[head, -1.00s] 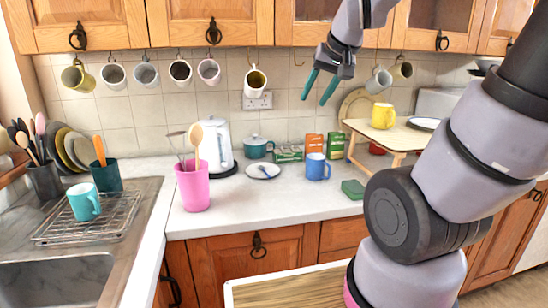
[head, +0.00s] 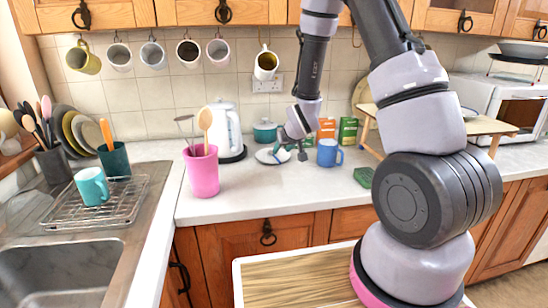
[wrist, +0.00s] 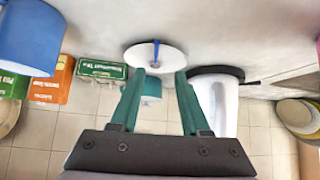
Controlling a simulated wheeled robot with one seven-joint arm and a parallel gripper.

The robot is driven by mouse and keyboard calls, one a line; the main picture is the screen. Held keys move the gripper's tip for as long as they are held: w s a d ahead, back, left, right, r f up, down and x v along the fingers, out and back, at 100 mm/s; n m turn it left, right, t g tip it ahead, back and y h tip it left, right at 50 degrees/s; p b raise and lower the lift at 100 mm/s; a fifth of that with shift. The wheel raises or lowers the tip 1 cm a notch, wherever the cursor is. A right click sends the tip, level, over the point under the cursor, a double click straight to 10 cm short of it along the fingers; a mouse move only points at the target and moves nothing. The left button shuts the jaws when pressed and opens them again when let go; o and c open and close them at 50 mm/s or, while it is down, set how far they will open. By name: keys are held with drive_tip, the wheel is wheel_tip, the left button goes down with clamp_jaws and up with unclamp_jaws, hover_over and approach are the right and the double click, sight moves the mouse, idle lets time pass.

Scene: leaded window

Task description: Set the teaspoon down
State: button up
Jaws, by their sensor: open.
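The blue teaspoon (wrist: 156,54) rests on the white saucer (wrist: 172,60) in the wrist view, with its handle pointing up the picture. The saucer also shows on the counter in the head view (head: 264,157), where my gripper partly covers it and the teaspoon is hard to make out. My gripper (wrist: 159,74) is open, its teal fingers apart with nothing held between them. In the head view my gripper (head: 290,152) is close to the saucer, just left of the blue mug (head: 329,152). The fingers appear apart from the spoon.
The kettle (head: 226,130) and teal pot (head: 264,131) stand behind the saucer. The pink utensil cup (head: 202,172) stands to its left. Food boxes (head: 348,130) and a green block (head: 364,177) are to the right. The counter front is clear.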

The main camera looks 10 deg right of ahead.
sight(276, 158)
drive_tip(key=x, duration=1)
drive_tip(key=shift+w+d+r, duration=0.1)
drive_tip(key=shift+w+d, duration=0.2)
drive_tip(key=shift+w, duration=0.2)
clamp_jaws()
